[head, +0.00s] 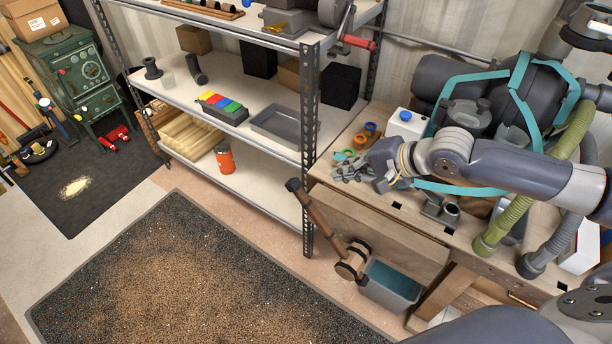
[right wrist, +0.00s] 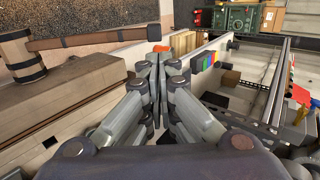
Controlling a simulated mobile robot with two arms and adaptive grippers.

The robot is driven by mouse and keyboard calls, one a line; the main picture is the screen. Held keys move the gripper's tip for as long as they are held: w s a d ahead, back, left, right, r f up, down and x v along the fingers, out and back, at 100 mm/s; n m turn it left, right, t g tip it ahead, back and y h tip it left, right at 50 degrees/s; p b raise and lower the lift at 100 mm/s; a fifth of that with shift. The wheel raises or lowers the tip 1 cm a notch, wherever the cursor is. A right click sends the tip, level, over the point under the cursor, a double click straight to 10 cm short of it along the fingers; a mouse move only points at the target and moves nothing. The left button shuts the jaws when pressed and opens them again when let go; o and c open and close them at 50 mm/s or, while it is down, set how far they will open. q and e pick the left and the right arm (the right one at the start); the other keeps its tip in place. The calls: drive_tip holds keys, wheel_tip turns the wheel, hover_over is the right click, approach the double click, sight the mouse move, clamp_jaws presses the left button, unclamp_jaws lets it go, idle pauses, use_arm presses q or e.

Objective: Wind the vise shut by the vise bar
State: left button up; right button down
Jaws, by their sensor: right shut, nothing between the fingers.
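The vise bar (head: 318,215) is a brown wooden rod with a dark end cap. It runs up and left from a banded wooden hub (head: 352,262) at the bench front. In the right wrist view the bar (right wrist: 90,38) lies at upper left, with the hub (right wrist: 18,52) at its left end. A wooden front board (head: 385,235), seemingly the vise jaw, is along the bench front; any gap behind it is unclear. My right gripper (head: 345,169) is shut and empty at the bench's left end, apart from the bar and right of its free end. My left gripper is out of view.
A teal-lined bin (head: 390,287) stands below the hub. A metal shelf post (head: 309,150) rises close left of my gripper.

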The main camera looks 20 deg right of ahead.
sight(296, 178)
drive_tip(key=p+x, duration=0.3)
drive_tip(key=x, duration=1.1)
drive_tip(key=shift+d, duration=0.1)
drive_tip(key=b+x, duration=0.1)
drive_tip(key=x, duration=0.2)
drive_tip(key=shift+w+a+f+b, duration=0.15)
drive_tip(key=shift+w+a+b, duration=0.1)
drive_tip(key=shift+b, duration=0.15)
drive_tip(key=shift+w+a+f, duration=0.1)
drive_tip(key=shift+w+a, duration=0.1)
drive_tip(key=shift+w, duration=0.1)
drive_tip(key=shift+s, duration=0.1)
